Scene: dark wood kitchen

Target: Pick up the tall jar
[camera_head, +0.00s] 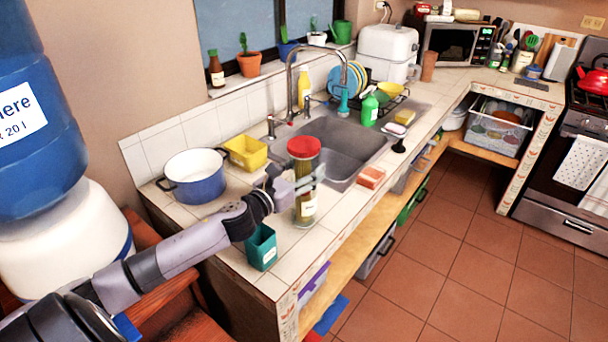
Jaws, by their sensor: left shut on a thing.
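The tall jar (303,208) is clear, with a red lid, a pale label and brownish-yellow contents. It is upright at the counter's near part, in front of the sink. My left gripper (304,184) reaches in from the left and is shut on the jar's middle, below the lid. The jar's base appears at or just above the counter tiles; I cannot tell if it touches. My right gripper is not in view.
A blue pot (194,182) and a yellow container (246,152) stand left of the jar. A teal cup (262,250) stands close by, toward the front. The sink (341,150) lies behind. A red sponge (371,177) lies to the right.

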